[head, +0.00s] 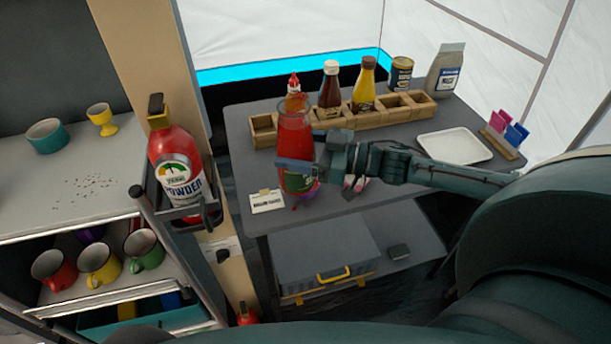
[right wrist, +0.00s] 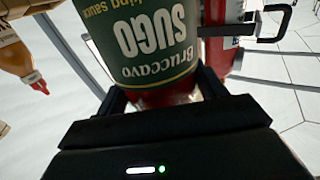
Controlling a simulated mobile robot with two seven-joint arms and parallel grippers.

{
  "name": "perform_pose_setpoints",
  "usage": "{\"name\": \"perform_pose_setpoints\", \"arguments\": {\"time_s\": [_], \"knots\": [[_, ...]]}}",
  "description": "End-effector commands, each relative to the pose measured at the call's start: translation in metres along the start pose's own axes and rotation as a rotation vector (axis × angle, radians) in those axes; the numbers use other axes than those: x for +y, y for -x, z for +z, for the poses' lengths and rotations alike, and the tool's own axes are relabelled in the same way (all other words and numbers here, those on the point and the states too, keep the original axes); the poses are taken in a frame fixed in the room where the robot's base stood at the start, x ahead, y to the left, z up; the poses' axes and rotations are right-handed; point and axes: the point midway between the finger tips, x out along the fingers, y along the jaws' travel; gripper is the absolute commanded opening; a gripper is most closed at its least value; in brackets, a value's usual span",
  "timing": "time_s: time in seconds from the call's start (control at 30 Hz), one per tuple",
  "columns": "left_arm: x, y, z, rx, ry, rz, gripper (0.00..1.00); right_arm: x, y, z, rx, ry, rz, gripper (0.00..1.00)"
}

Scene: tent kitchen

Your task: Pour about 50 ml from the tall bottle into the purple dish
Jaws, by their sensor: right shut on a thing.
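The tall bottle (head: 295,133) is clear, filled with red sauce, and has a green label near its base. It stands about upright in my right gripper (head: 297,165), which is shut around its lower part. In the right wrist view the bottle (right wrist: 155,50) fills the space between the fingers, its "SUGO" label upside down. The purple dish (head: 311,194) shows only as a small purple patch at the bottle's base, near the table's front edge. The bottle and gripper hide most of it. I cannot tell whether bottle and dish touch. My left gripper is not in view.
A wooden rack (head: 341,120) with sauce bottles stands behind. A white tray (head: 454,147) and a card holder (head: 501,142) are to the right. A small label card (head: 268,201) lies in front. A red fire extinguisher (head: 175,158) hangs on the post at left.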

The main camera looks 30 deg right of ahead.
Motion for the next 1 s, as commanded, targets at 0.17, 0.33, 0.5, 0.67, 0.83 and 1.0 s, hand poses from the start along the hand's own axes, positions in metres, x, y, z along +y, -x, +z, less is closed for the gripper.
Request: {"name": "perform_pose_setpoints", "arguments": {"time_s": [0.17, 0.33, 0.5, 0.67, 0.83, 1.0], "knots": [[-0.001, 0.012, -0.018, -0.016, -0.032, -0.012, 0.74, 0.001, -0.001, -0.032, 0.009, 0.006, -0.003, 0.09], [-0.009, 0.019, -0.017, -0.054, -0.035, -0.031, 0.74, 0.000, -0.001, -0.051, 0.009, 0.005, -0.003, 0.09], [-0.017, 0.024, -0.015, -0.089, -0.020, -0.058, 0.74, 0.000, -0.001, -0.067, 0.010, 0.004, -0.003, 0.09], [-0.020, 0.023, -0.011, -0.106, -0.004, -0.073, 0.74, 0.000, -0.001, -0.071, 0.010, 0.003, -0.003, 0.09], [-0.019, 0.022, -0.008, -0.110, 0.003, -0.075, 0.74, 0.000, -0.001, -0.070, 0.010, 0.004, -0.003, 0.09], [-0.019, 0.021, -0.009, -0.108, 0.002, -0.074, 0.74, -0.002, -0.002, -0.069, 0.010, 0.003, -0.004, 0.09]]}}
